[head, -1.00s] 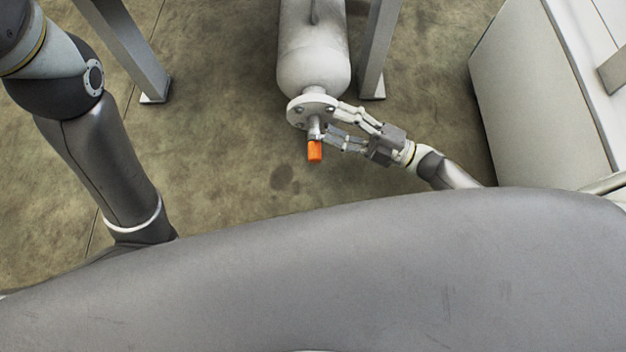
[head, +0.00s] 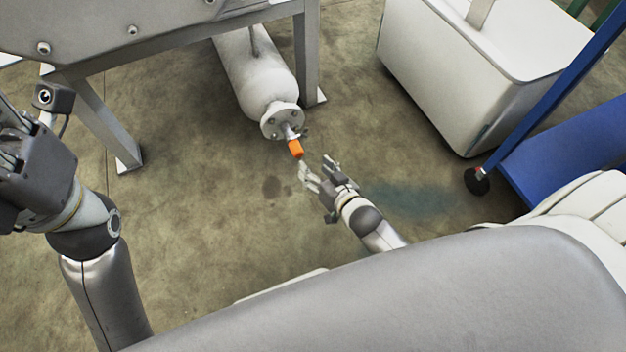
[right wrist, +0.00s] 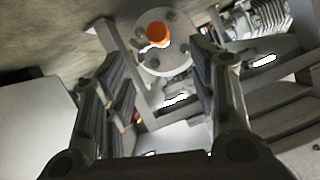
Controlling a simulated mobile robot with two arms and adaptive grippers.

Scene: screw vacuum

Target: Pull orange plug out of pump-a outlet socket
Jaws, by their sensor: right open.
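The orange plug (head: 296,148) sits at the end of the short outlet pipe on a grey bolted flange (head: 281,119), at the near end of a white cylinder (head: 257,78). My right gripper (head: 317,167) is open and empty, just below and right of the plug, apart from it. In the right wrist view the plug (right wrist: 158,33) shows ahead, above the gap between the spread fingers (right wrist: 160,75), with the flange (right wrist: 165,58) behind it. My left gripper (head: 30,160) is at the left edge, partly cut off, far from the plug.
A grey frame with legs (head: 308,60) stands over the cylinder. A white cabinet (head: 430,90) is at the upper right, with a blue structure (head: 560,150) beside it. The floor (head: 200,215) around the plug is clear.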

